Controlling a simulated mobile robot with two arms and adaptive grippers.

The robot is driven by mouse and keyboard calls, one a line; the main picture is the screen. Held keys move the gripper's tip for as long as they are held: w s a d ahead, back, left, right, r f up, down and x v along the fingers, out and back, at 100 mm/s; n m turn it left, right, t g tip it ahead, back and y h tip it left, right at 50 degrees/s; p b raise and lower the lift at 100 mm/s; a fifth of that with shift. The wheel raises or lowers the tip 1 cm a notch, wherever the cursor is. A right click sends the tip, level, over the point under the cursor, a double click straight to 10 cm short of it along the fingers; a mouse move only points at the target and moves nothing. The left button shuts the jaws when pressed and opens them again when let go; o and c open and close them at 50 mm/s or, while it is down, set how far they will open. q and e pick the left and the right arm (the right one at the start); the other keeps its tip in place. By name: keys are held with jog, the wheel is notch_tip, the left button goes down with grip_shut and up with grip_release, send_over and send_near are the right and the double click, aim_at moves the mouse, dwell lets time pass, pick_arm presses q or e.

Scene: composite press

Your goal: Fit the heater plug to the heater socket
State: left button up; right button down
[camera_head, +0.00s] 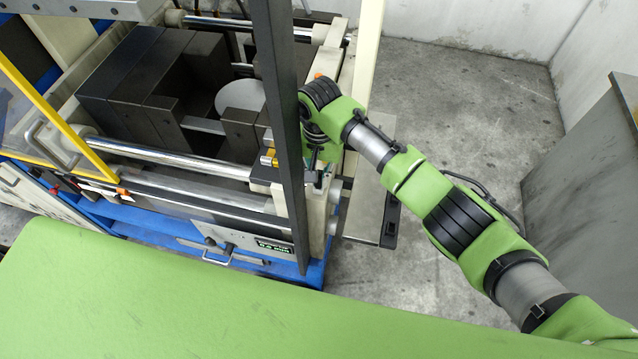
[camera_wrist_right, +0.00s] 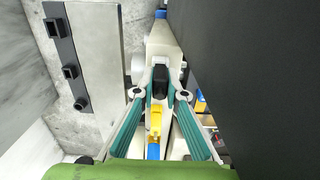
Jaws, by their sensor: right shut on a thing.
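My right gripper (camera_wrist_right: 159,80) has its teal fingers closed on a small black piece (camera_wrist_right: 158,82), which seems to be the heater plug. In the head view my right gripper (camera_head: 314,160) points down at the press's near right corner, close beside a dark upright post, and the plug cannot be made out there. A yellow piece (camera_wrist_right: 155,124) with a blue end shows between the fingers in the wrist view. I cannot tell which part is the heater socket. A yellow fitting (camera_head: 268,157) sits on the press just left of the post. My left gripper is out of view.
The dark post (camera_head: 281,110) stands left of my gripper and fills the right of the wrist view. A green surface (camera_head: 180,300) covers the foreground. Grey floor (camera_head: 470,110) is clear at right.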

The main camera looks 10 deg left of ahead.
jog(key=shift+f, duration=0.3)
dwell(0.6)
jog(key=c, duration=2)
grip_release()
jog(key=shift+r, duration=0.1)
notch_tip(320, 180, up, 12)
jog(key=shift+f, duration=0.1)
